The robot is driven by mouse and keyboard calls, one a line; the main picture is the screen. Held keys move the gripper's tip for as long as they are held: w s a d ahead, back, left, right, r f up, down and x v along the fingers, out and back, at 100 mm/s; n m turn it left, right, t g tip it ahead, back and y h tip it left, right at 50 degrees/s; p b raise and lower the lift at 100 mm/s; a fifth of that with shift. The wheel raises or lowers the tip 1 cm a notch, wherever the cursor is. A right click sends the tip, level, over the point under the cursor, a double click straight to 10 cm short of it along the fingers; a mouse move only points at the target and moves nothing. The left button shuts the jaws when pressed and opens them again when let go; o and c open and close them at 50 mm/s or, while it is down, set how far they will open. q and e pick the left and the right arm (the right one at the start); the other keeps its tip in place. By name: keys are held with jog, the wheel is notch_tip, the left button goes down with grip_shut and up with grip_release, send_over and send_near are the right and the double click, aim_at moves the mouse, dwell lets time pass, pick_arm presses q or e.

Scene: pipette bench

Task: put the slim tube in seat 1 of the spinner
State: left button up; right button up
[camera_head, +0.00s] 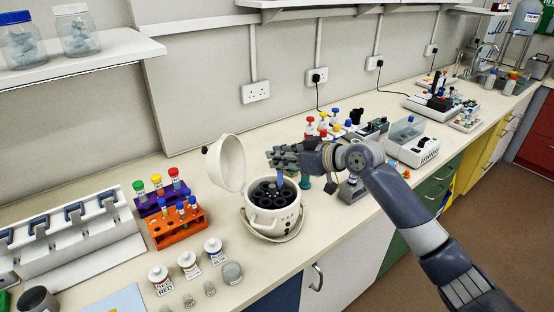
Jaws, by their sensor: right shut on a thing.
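The spinner (262,222) is a white round pot on the bench. Its lid (231,163) stands open at the left, and dark seats show inside the bowl. My right gripper (279,160) is over the back of the bowl and shut on the slim tube (280,177). The tube shows as a small blue, upright piece below the fingers, at the back of the seats. I cannot tell whether its lower end is inside a seat. Seat numbers are too small to read. My left gripper is not in view.
An orange rack (176,231) and a purple rack (157,207) with capped tubes stand left of the spinner. Several small bottles and jars are in front of them. A green item (304,183) stands close to the spinner's right. A white device (411,143) stands farther right.

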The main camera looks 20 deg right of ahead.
aim_at(280, 184)
jog(key=shift+s+f+b, duration=0.1)
jog(key=shift+f+b, duration=0.4)
jog(key=shift+f, duration=0.2)
jog(key=shift+f+b, duration=0.35)
notch_tip(280, 184, down, 3)
jog(key=b, duration=0.3)
jog(key=shift+f, duration=0.2)
jog(key=shift+f+b, duration=0.7)
jog(key=shift+f, duration=0.8)
jog(key=shift+f, duration=0.1)
jog(key=shift+f+b, duration=0.8)
jog(key=shift+f, duration=0.3)
jog(key=o, duration=0.8)
